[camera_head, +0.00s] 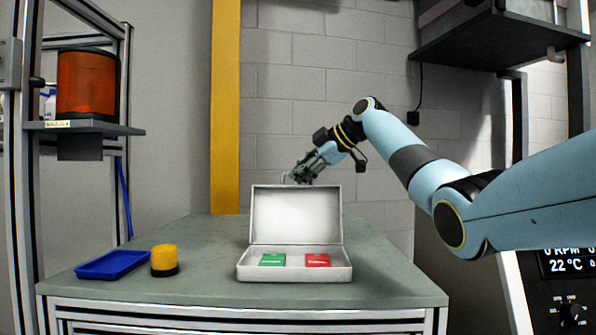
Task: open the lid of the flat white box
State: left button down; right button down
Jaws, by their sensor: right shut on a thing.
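The flat white box (295,275) stands on the grey-green table, a little right of the table's middle. Its lid (297,214) stands up nearly vertical at the back of the box. A green block (272,259) and a red block (317,260) lie inside, green on the left and red on the right. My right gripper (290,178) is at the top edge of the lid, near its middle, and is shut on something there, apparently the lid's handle. The fingertips are small and partly hidden behind the lid's edge. My left gripper is not in view.
A blue tray (112,265) and a yellow-and-black cylinder (164,261) stand on the table (210,290) left of the box. An orange container (87,84) sits on a shelf at the far left. The table right of the box is clear.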

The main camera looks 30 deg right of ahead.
jog(key=shift+r, duration=0.5)
jog(key=c, duration=1.7)
grip_release()
jog(key=shift+f, duration=0.1)
jog(key=shift+f, duration=0.15)
jog(key=v, duration=1.2)
jog(key=shift+f, duration=0.1)
jog(key=shift+f, duration=0.1)
